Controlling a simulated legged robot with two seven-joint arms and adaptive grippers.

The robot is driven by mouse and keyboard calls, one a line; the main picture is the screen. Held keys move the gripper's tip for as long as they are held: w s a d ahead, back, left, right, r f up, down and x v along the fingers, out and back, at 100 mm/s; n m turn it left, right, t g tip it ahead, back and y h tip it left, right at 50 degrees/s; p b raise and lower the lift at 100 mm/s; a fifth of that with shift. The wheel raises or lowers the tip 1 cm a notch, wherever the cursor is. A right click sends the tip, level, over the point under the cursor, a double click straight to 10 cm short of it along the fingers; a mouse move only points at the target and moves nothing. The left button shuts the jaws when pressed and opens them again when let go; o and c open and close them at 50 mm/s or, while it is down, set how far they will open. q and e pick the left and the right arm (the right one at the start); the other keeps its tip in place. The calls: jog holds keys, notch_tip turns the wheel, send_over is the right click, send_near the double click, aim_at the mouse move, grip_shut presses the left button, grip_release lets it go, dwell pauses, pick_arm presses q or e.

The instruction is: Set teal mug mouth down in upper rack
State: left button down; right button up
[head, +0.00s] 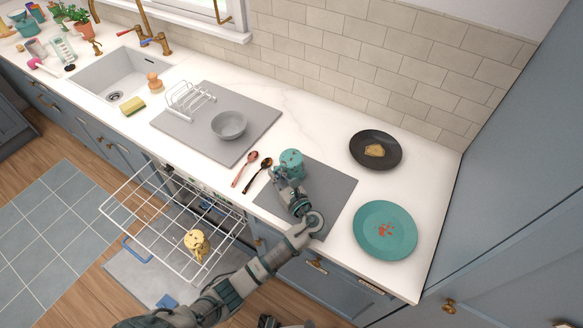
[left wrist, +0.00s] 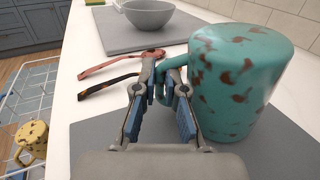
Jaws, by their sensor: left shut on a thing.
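The teal mug (head: 291,158), speckled brown, is at the back edge of a grey mat on the counter. In the left wrist view the mug (left wrist: 240,80) shows a flat, closed-looking upper end, and its handle points toward my fingers. My left gripper (head: 283,176) is shut on the mug's handle; its fingers also show in the wrist view (left wrist: 165,95). The upper rack (head: 150,226) is a white wire rack pulled out below the counter's front edge. A yellow spotted mug (head: 197,243) stands in it. A dark piece at the bottom edge may be my right gripper (head: 268,321), mostly cut off.
Red and black spoons (head: 244,170) lie left of the grey mat (head: 335,190). A grey bowl (head: 229,125) and a white dish holder (head: 190,98) stand on another mat. The rack's left part is free.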

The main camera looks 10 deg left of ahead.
pick_arm(q)
jog(key=shift+d+r, duration=0.1)
pick_arm(e)
jog(key=shift+s+a, duration=0.1)
